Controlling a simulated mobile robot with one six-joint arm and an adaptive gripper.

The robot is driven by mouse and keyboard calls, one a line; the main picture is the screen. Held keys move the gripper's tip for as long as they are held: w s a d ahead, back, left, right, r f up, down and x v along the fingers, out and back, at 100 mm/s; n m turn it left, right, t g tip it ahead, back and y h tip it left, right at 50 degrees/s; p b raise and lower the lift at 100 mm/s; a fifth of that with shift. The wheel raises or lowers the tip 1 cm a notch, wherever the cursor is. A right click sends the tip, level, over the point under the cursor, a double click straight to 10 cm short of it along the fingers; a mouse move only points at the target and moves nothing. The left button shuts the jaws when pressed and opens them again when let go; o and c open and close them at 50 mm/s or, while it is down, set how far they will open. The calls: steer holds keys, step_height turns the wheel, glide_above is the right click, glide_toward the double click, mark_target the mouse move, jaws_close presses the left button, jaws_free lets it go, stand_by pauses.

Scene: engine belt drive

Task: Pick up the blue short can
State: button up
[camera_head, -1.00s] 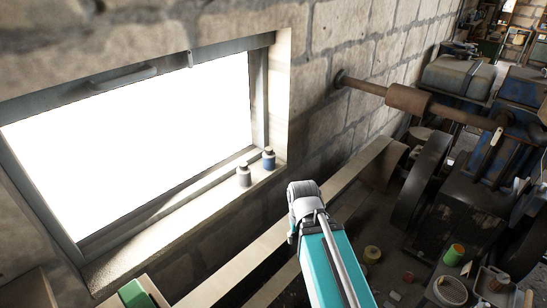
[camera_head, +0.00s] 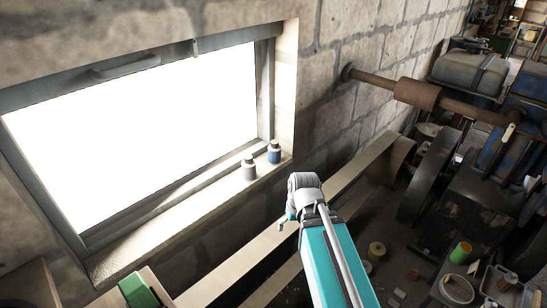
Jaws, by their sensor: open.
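The blue short can (camera_head: 274,155) stands upright on the window sill, near the sill's right end by the window corner. A grey can (camera_head: 249,171) of similar size stands just to its left, with a small gap between them. My gripper (camera_head: 284,222) shows only in small part, at the lower left of my white wrist, which hides the rest. It is open, below and apart from the blue can. I see nothing held in it.
The stone sill (camera_head: 180,222) is bare left of the cans. The wall and window frame stand close behind them. A green object (camera_head: 137,291) lies at the lower left. Belt machinery with a large wheel (camera_head: 428,175) and a cluttered floor fill the right.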

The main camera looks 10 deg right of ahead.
steer(key=w+a+f+n+t+y+b, duration=0.35)
steer(key=w+a+b, duration=0.2)
steer(key=w, duration=0.45)
steer(key=m+t+h+b, duration=0.1)
steer(key=m+t+b, duration=0.2)
steer(key=t+b, duration=1.15)
glide_toward(277, 156)
steer(key=shift+s+r+g+b, duration=0.3)
steer(key=shift+s+r+g, duration=0.2)
steer(key=shift+s+r, duration=0.1)
steer(key=shift+n, duration=0.25)
steer(key=shift+w+a, duration=0.25)
steer(key=shift+w, duration=1.15)
steer(key=shift+w+a, duration=0.25)
steer(key=shift+w, duration=1.2)
steer(key=shift+w+a, duration=0.25)
steer(key=shift+w, duration=1.15)
